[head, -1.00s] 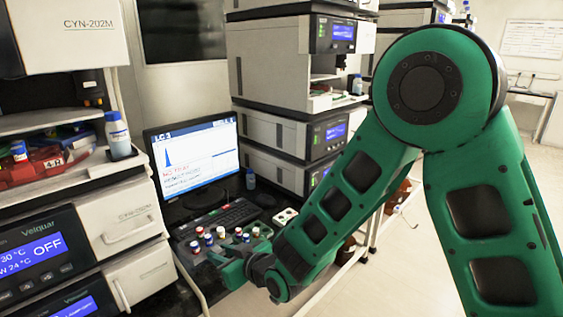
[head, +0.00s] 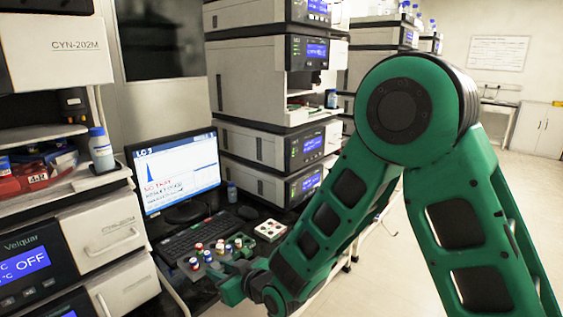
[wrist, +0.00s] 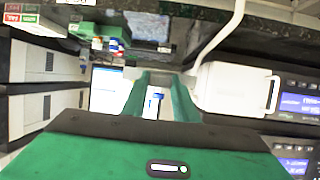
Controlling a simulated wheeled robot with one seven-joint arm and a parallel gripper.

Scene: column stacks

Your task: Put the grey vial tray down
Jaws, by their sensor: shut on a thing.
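The grey vial tray (head: 205,271) is at the lower middle of the head view, in front of the keyboard. It holds several upright vials with red, white and blue caps. My gripper (head: 231,274) is at its near right side and shut on it. My arm partly hides the tray's right side. I cannot tell whether its underside touches the bench. In the wrist view the green fingers (wrist: 157,98) point away from the camera, and the tray is hard to make out.
A keyboard (head: 185,238) and a monitor (head: 178,172) are just behind the tray. Stacked instruments (head: 262,145) rise behind. A Velquar unit (head: 30,265) and a shelf with a bottle (head: 101,150) are on the left.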

